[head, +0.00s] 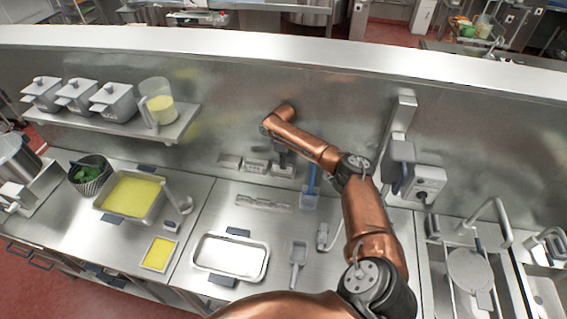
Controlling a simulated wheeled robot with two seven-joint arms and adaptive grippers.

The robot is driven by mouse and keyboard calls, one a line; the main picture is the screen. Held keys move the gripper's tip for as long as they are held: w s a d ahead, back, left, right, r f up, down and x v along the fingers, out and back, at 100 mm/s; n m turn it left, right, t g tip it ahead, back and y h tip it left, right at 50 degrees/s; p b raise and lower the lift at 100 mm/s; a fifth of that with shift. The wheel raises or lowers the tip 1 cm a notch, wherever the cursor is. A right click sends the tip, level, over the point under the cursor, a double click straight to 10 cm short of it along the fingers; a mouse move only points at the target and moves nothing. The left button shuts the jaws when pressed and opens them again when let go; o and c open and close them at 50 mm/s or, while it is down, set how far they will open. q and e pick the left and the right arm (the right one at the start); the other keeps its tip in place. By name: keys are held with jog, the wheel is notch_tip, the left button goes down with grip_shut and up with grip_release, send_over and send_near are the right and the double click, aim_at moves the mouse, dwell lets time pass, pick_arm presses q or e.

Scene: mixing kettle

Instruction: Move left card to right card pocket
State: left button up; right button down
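A row of small grey metal pockets stands at the foot of the steel back wall in the head view. No separate card is clear in the pockets at this size. My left gripper is not in view.
A blue-handled tool in a clear container (309,201) stands close right of the pockets. A shelf (186,123) with several containers overhangs the left counter.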

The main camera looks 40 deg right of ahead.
jog(key=shift+f+b, duration=0.4)
jog(key=shift+f, duration=0.85)
jog(key=shift+f, duration=0.15)
jog(key=c, duration=2.1)
grip_release()
jog(key=shift+o, duration=0.3)
jog(key=o, duration=0.5)
jog(key=shift+c, duration=0.2)
